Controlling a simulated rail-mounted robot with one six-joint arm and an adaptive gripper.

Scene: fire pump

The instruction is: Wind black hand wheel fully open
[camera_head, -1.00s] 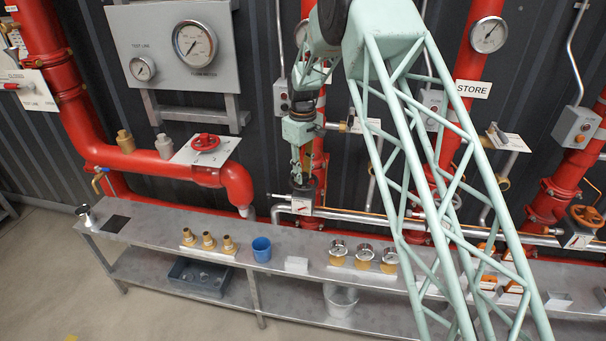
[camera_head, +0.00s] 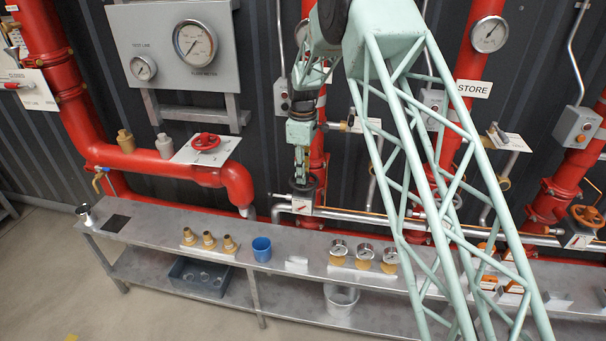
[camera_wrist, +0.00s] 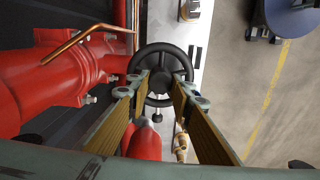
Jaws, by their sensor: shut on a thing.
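The black hand wheel (camera_wrist: 160,56) is in the upper middle of the wrist view, with its rim, spokes and dark hub showing. In the head view the hand wheel (camera_head: 302,184) is small, on the silver pipe behind the bench, partly hidden by my gripper. My gripper (camera_head: 301,172) points down onto the wheel. In the wrist view the fingertips of my gripper (camera_wrist: 162,92) are at the near part of the wheel, one on each side of the hub. They are shut on the wheel; exact contact points are hard to see.
A red hand wheel (camera_head: 206,142) and an orange wheel (camera_head: 587,217) are elsewhere. The bench (camera_head: 150,232) below carries brass fittings (camera_head: 208,240), a blue cup (camera_head: 262,249) and gauges (camera_head: 363,256). A red pipe (camera_wrist: 60,75) and copper tube (camera_wrist: 85,38) lie left of my gripper.

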